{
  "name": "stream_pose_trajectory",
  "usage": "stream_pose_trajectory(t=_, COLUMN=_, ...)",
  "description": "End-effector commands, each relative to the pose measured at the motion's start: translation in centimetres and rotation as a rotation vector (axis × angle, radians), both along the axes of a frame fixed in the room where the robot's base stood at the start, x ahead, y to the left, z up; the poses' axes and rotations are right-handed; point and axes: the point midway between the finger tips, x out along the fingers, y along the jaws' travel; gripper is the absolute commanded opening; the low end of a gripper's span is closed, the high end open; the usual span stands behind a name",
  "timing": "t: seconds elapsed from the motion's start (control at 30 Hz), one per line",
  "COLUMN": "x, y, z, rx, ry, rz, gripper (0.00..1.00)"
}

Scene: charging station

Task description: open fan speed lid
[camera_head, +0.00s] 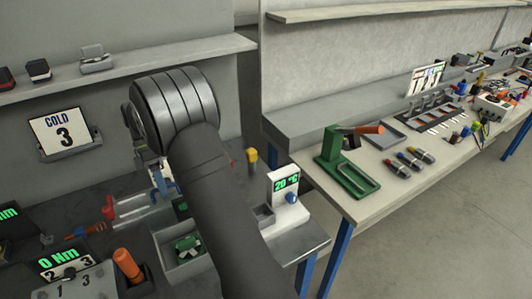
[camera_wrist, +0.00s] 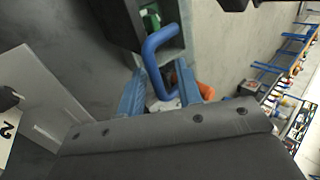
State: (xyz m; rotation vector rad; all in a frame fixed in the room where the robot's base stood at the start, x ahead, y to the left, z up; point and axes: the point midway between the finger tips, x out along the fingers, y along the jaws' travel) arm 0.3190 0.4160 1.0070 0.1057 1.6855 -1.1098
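A blue curved handle (camera_wrist: 162,42) shows in the wrist view, beside a dark grey box (camera_wrist: 172,45) with something green inside. I cannot tell for certain whether this handle belongs to the fan speed lid. My gripper (camera_wrist: 161,72) has two blue fingers spread apart, with part of the handle between or just beyond them. No firm contact shows. In the head view my arm hides most of the gripper (camera_head: 163,182), and only small blue parts show above the dark bench. No label naming the fan speed lid is readable.
A white unit reading 20 °C (camera_head: 286,200) stands right of my arm. A grey tray (camera_head: 180,262) with a green part, an orange knob (camera_head: 127,265) and a 0 Nm display (camera_head: 66,262) are near the front.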

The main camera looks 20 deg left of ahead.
Motion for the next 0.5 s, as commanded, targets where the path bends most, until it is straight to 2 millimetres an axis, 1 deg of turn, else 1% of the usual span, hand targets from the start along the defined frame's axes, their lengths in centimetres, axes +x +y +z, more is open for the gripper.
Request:
stream_pose_trajectory(t=0.1, x=-0.7, y=-0.7, z=0.4, rx=0.045, ry=-0.045, rz=0.001, gripper=0.33)
stream_pose_trajectory(t=0.37, x=-2.3, y=-2.3, z=0.5, rx=0.139, ry=-0.140, rz=0.001, gripper=0.33)
stream_pose_trajectory(t=0.5, x=-4.3, y=-4.3, z=0.2, rx=0.137, ry=-0.138, rz=0.001, gripper=0.33)
